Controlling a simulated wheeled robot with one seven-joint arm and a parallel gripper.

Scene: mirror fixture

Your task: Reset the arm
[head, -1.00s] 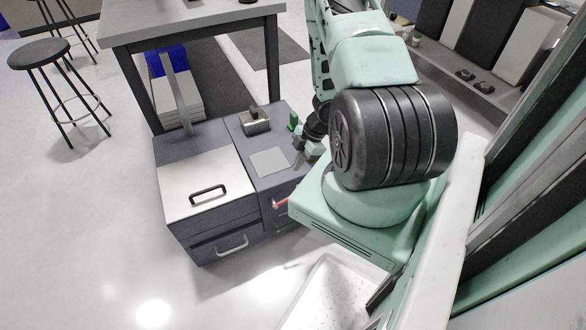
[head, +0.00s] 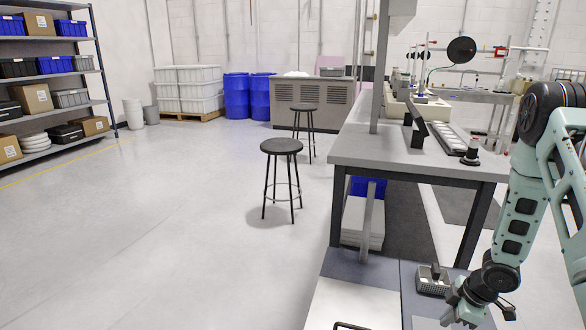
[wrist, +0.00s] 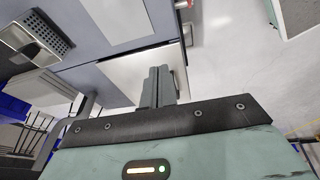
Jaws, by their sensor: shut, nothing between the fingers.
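My arm (head: 515,220) hangs down at the right side of the head view, pale green with black joints. My gripper (head: 447,321) is at its lower end, low over the right part of a low grey-blue cabinet (head: 345,266). In the wrist view my gripper's two grey fingers (wrist: 158,74) stand together, shut with nothing between them. The cabinet (wrist: 75,28) lies beyond them there, with a pale panel (wrist: 117,18) on its top.
A small holder (head: 432,280) stands on the cabinet beside my gripper; it also shows in the wrist view (wrist: 45,32). A grey workbench (head: 415,155) stands behind. Stools (head: 281,147) and shelving (head: 55,80) are farther left. The left floor is clear.

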